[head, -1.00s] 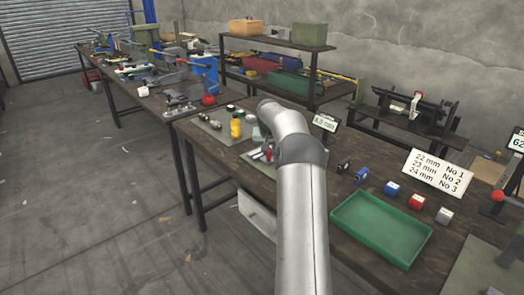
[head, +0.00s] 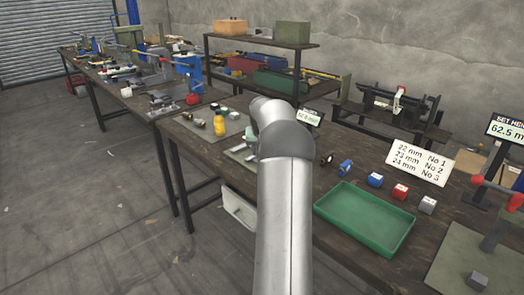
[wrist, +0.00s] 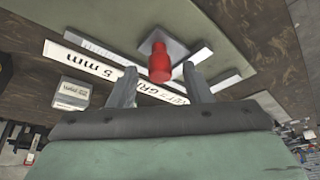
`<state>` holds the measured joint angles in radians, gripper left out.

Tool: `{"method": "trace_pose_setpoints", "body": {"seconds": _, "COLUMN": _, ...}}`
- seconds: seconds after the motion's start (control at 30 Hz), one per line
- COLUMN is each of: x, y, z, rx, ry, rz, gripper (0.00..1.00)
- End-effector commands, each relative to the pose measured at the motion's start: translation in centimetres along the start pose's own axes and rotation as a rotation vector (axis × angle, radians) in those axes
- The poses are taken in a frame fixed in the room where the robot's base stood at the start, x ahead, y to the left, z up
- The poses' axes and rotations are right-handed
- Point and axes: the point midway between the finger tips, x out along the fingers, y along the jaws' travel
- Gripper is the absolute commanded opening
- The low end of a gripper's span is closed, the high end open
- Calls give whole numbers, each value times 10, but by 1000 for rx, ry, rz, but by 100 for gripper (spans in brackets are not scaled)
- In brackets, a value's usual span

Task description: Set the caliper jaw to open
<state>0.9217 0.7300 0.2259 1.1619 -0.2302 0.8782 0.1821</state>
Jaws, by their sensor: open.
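The caliper shows in the wrist view as pale metal bars with a square grey slide plate (wrist: 169,48) and a red knob (wrist: 160,66) standing on it. My gripper (wrist: 160,72) is open, one finger on each side of the red knob. I see gaps between the knob and both fingers, so it does not look gripped. A white strip (wrist: 85,62) reading "5 mm" lies by the bars, its middle partly behind a finger. In the head view, my arm hides the gripper and most of the caliper. A small readout (head: 310,118) stands behind, partly covered by my arm.
A green tray (head: 328,224) lies right of my arm. Behind it stand blue (head: 375,180), red (head: 400,191) and grey (head: 428,206) blocks and a white size sign (head: 418,163). A small labelled block (wrist: 73,93) sits left of the fingers.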

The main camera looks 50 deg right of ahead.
Motion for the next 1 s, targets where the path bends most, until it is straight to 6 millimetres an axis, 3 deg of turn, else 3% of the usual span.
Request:
{"method": "trace_pose_setpoints", "body": {"seconds": 0.13, "x": -10, "y": 0, "z": 0, "rx": -1, "ry": 1, "rz": 1, "gripper": 45}}
{"method": "trace_pose_setpoints", "body": {"seconds": 0.27, "x": -33, "y": 0, "z": -1, "rx": 0, "ry": 4, "rz": 0, "gripper": 45}}
{"method": "trace_pose_setpoints", "body": {"seconds": 0.7, "x": -138, "y": 0, "z": -1, "rx": 0, "ry": 5, "rz": 1, "gripper": 45}}
{"method": "trace_pose_setpoints", "body": {"seconds": 1.0, "x": -172, "y": 0, "z": 0, "rx": 0, "ry": 0, "rz": 0, "gripper": 45}}
